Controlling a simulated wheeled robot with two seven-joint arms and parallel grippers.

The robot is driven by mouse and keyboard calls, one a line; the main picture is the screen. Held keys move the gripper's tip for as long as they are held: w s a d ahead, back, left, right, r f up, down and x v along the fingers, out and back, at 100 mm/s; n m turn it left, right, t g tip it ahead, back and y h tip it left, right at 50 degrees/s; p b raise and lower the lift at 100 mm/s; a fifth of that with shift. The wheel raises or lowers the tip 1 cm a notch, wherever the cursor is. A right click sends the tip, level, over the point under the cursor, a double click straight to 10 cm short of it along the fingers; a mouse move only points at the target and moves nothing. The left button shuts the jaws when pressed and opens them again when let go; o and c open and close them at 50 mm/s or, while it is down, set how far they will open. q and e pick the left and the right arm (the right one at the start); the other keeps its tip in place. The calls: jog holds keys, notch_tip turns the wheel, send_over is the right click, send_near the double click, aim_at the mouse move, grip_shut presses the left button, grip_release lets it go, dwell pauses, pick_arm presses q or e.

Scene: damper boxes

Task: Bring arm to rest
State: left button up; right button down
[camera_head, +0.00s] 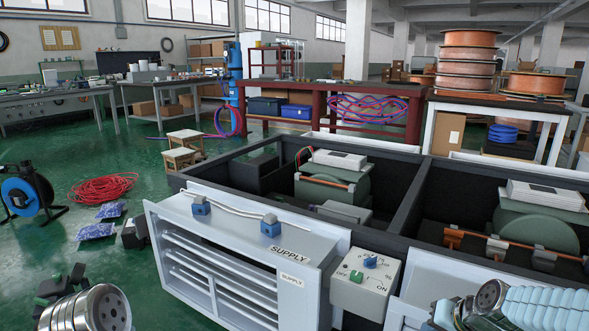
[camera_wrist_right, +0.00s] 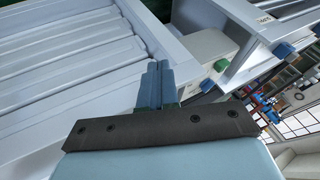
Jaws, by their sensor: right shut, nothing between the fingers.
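My right gripper shows in the right wrist view, its two blue fingers (camera_wrist_right: 157,72) pressed together with nothing between them. They are in front of a pale slatted damper box (camera_wrist_right: 60,85). In the head view my right arm comes in at the bottom right, and its fingers are mostly hidden or cut off. My left gripper (camera_head: 62,284) is at the bottom left of the head view, dark with green parts, over the floor. Its finger gap is unclear. The supply damper box (camera_head: 250,258), white and slatted with blue clips on top, stands between the arms.
A grey control box (camera_head: 366,284) with a blue knob and OFF/ON marks adjoins the supply box. Behind it a dark-walled frame (camera_head: 408,205) holds green motor housings. A red cable coil (camera_head: 103,188) and a blue reel (camera_head: 20,195) are on the green floor at left.

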jog(key=s+a+f+g, duration=0.15)
jog(key=a+f, duration=0.35)
jog(key=f, duration=0.5)
jog(key=s+a+f+n+g+p, duration=0.1)
jog(key=s+a+f+g, duration=0.1)
jog(key=s+a+f, duration=0.4)
jog(key=s+a+f+n+g+y+p, duration=0.1)
jog(key=s+a+f+n+g, duration=0.1)
jog(key=s+a+f, duration=0.5)
jog(key=s+f, duration=0.4)
jog(key=shift+a+f+y+p, duration=0.2)
jog(key=shift+f+y+p, duration=0.05)
jog(key=shift+y+p, duration=0.1)
